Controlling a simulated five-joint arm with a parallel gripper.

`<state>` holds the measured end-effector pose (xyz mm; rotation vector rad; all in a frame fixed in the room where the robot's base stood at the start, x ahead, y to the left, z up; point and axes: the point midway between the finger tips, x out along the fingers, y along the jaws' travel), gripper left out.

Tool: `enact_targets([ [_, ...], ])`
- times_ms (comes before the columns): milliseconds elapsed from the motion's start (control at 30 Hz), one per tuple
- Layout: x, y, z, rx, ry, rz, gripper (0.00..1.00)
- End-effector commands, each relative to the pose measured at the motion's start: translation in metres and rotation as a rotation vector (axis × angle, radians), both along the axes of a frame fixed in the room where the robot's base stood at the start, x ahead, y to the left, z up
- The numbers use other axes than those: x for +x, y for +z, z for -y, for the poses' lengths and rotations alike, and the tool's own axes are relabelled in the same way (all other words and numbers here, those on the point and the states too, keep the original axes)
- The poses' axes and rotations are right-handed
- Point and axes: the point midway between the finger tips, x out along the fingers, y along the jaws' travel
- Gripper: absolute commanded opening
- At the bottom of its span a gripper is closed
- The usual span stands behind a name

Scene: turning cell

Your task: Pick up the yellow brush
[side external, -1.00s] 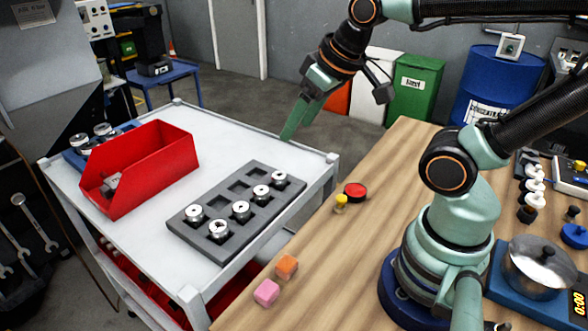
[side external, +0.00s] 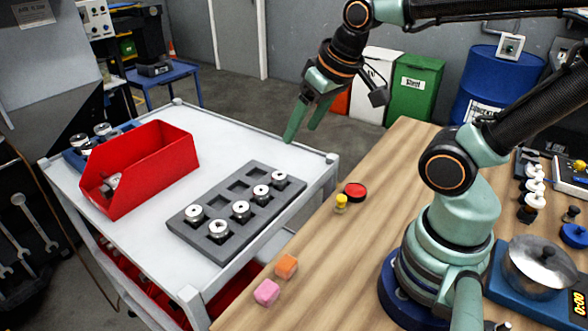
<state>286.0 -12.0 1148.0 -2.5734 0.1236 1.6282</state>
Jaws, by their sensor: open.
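No clear brush shape shows. A small yellow object (side external: 341,202) stands on the wooden table, close to its left edge and just left of a red round button-like disc; it is too small to tell whether it is the yellow brush. Another small yellow piece (side external: 580,165) shows at the far right edge, also unclear. My gripper (side external: 301,134) is open and empty, its two green fingers pointing down and apart. In the picture it is up and left of the yellow object, over the back right part of the white cart, clear of both yellow pieces.
The white cart (side external: 225,133) carries a red bin (side external: 150,165) and a grey tray (side external: 190,240) with several metal parts. On the wooden table (side external: 350,270) are the red disc (side external: 355,192), an orange cube (side external: 287,266) and a pink cube (side external: 267,292). The table's middle is clear.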

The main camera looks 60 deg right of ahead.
Motion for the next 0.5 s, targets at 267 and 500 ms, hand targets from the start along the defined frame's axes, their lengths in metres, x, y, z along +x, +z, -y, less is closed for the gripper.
enact_targets([
  [267, -0.016, -0.069, 0.063, 0.170, -0.634, -0.243, 0.71],
  [500, -0.039, -0.109, 0.093, 0.252, -1.033, -0.366, 0.71],
])
